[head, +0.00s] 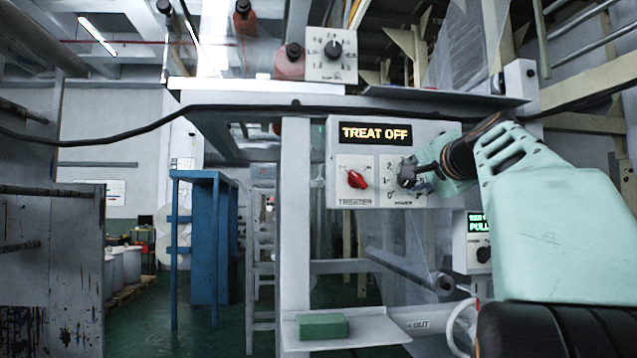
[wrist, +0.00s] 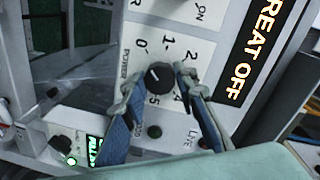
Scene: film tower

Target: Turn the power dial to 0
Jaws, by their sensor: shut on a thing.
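The power dial (head: 407,177) is a small dark knob on the right half of a white control panel (head: 338,196). In the wrist view the dial (wrist: 159,77) sits between my two fingertips, with printed numbers around it, 0 and 1 above it in that picture. A small light mark shows on the knob, but I cannot tell exactly which number it points at. My gripper (head: 424,172) reaches the dial from the right and is shut on it; in the wrist view the gripper (wrist: 157,86) has one finger on each side.
A red treater switch (head: 357,179) sits left of the dial, under a lit display reading TREAT OFF (head: 376,133). Another dial box (head: 333,55) stands above. A lower box with a green display (head: 475,235) is at right. A green block (head: 321,326) lies on a shelf below.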

